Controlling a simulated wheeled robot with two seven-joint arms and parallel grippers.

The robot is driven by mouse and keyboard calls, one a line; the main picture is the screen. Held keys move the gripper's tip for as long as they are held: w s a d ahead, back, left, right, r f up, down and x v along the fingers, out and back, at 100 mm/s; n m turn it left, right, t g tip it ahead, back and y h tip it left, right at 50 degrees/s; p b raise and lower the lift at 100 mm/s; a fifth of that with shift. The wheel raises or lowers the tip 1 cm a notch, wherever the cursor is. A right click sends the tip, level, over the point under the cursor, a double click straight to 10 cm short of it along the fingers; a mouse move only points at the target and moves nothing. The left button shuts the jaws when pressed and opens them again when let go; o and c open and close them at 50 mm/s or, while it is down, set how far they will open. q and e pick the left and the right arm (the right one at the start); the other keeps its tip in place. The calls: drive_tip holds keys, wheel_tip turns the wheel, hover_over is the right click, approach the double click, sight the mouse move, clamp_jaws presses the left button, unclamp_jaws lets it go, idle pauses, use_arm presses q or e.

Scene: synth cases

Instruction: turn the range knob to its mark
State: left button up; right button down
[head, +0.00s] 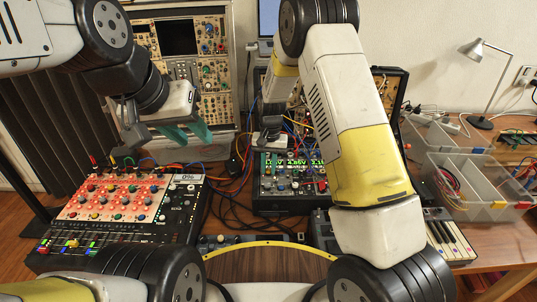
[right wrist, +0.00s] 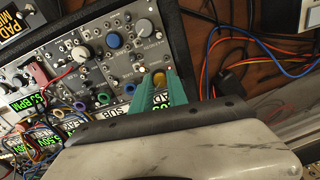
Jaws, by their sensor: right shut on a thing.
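A small rack unit (head: 283,205) with lit green displays and knobs stands at the middle back of the desk. My right gripper (right wrist: 159,80) has its green fingers around a yellow-orange knob (right wrist: 158,78) near the panel's edge in the right wrist view. I cannot read a label or mark for this knob, so I cannot tell whether it is the range knob. In the head view my right gripper's fingertips are hard to make out above the unit.
The red-panelled mixer (head: 120,200) is at left. Blue (right wrist: 113,41), green (right wrist: 103,98) and grey (right wrist: 145,27) knobs share the panel with the held knob. Loose cables (right wrist: 215,50) lie beside it. Clear bins (head: 470,185) and a lamp (head: 480,50) are at right.

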sight(269, 170)
idle(0.3)
drive_tip(key=c, duration=1.3)
unclamp_jaws()
drive_tip(key=shift+r, duration=0.1)
wheel_tip(269, 170, up, 8)
drive_tip(key=shift+d+f, duration=0.1)
drive_tip(key=shift+f, duration=0.15)
drive_tip(key=shift+r, duration=0.1)
